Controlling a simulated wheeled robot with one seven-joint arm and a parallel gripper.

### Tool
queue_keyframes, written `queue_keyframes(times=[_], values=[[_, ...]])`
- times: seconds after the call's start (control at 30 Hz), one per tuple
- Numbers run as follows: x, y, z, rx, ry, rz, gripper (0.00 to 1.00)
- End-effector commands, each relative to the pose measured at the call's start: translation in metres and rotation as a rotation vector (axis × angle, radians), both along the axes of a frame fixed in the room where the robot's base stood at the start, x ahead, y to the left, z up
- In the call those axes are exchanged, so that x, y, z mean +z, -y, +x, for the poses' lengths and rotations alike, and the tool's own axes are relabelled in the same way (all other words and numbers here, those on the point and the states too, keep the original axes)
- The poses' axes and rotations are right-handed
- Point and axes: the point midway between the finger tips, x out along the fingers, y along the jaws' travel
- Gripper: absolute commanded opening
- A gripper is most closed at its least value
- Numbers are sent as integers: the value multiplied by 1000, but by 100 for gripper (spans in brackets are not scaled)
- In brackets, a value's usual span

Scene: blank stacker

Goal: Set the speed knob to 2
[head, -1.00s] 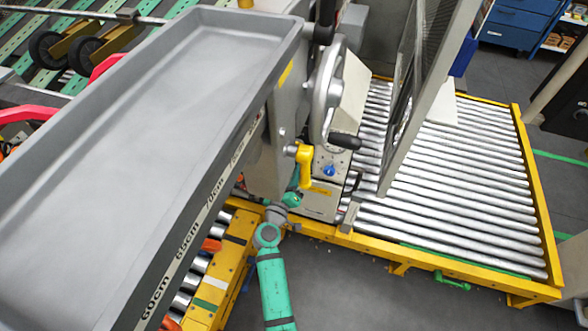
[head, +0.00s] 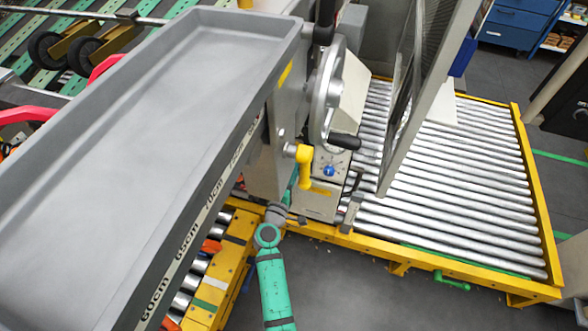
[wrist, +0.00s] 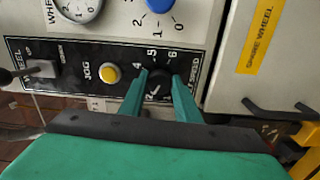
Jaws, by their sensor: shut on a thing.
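The speed knob (wrist: 159,85) is a small dark knob on a black panel strip in the wrist view, beside the partly covered "SPEED" lettering. The numbers 4, 5 and 6 show above it; a small white mark shows at its lower left. Which number it points to is unclear. My gripper (wrist: 160,78) has green fingers on both sides of the knob, shut on it. The fingers and palm cover the lower part of the dial. In the head view the gripper and speed knob are hidden behind the machine parts; only my green arm shows.
Above the knob is a blue knob (wrist: 160,4) with its own scale, also visible in the head view (head: 330,171). A yellow jog button (wrist: 109,73) and a switch lever (wrist: 40,69) lie left.

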Motion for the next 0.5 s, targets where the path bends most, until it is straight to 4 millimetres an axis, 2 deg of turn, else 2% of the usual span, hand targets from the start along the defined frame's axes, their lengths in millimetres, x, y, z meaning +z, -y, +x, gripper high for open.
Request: queue_keyframes(times=[0.5], values=[[-1,-4,-1,4,-18,-52,7]])
